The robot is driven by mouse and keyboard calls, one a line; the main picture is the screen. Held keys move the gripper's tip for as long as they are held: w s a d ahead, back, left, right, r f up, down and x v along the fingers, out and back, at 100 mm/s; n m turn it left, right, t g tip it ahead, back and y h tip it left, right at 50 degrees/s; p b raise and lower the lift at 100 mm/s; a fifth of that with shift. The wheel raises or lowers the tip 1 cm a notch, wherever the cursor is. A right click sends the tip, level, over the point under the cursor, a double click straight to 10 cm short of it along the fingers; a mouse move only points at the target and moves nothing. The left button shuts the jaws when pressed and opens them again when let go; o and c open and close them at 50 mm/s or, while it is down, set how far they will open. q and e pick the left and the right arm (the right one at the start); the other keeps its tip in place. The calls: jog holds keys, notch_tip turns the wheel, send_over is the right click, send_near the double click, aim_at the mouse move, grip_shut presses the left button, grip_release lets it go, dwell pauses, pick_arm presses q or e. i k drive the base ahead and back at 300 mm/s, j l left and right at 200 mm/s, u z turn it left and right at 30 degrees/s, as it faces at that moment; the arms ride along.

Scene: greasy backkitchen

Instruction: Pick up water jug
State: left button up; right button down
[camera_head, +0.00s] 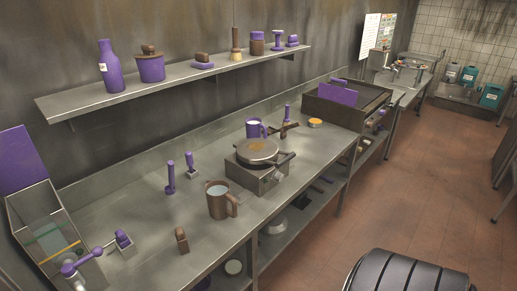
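A brown jug (217,203) with pale bluish water in it stands upright on the steel counter (145,225), near its front edge. Its handle points right. A smaller purple jug or mug (252,129) with a whitish content stands farther back, behind the burner. Neither of my grippers is in view, and nothing is seen touching the jugs.
A burner (262,177) with a pan (257,151) stands right of the brown jug. Purple upright tools (170,178) and a brown block (181,239) are to its left. A sink (45,228) is far left. A loaded shelf (180,79) hangs above.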

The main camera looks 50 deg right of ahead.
aim_at(219, 197)
jog(key=z, duration=1.25)
